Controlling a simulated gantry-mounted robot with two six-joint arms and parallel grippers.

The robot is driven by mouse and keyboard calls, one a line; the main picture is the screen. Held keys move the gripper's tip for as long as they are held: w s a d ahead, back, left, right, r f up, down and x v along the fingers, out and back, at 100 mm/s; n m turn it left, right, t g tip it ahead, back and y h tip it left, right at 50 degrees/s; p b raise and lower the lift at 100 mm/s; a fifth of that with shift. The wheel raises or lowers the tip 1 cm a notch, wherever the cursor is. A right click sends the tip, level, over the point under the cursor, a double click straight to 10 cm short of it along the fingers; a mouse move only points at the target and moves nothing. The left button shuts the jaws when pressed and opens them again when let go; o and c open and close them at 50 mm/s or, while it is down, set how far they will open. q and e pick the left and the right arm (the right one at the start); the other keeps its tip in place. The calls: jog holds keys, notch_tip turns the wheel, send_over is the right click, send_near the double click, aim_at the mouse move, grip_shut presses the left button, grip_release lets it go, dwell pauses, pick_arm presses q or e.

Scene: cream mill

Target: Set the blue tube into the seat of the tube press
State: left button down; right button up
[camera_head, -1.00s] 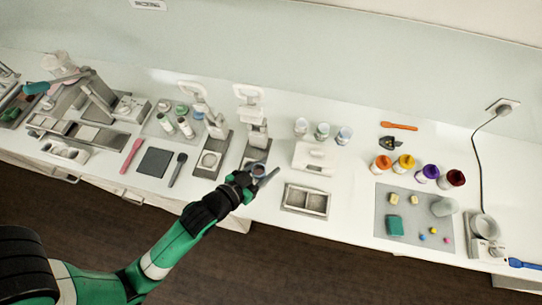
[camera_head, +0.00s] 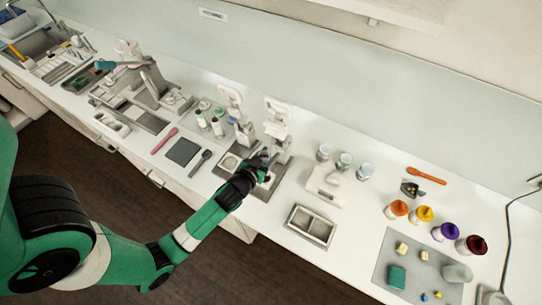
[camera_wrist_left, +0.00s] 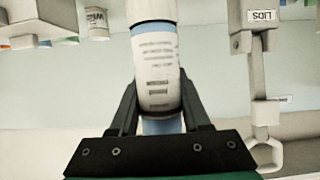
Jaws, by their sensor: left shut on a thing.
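My left gripper (camera_head: 264,163) is shut on the blue tube (camera_wrist_left: 158,55), which has a white label. The tube stands between the two fingers in the left wrist view. In the head view the gripper is over the base of the right one of two lever presses (camera_head: 277,122), which I take for the tube press. The gripper and wrist hide most of that base and its seat, so I cannot tell whether the tube touches it. My right gripper is not in view.
A second lever press (camera_head: 231,103) stands just left, close to the gripper; a press with a LIDS label (camera_wrist_left: 262,17) shows in the wrist view. Several jars (camera_head: 425,213) stand farther right. The counter's front edge is near my arm.

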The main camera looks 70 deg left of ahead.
pick_arm(q)
jog(key=shift+f+b, duration=1.4)
jog(key=shift+f, duration=0.3)
jog(key=shift+f+b, duration=0.4)
jog(key=shift+f+b, duration=1.1)
jog(key=shift+f, duration=0.05)
jog(key=shift+f+b, duration=1.05)
jog(key=shift+f, duration=0.2)
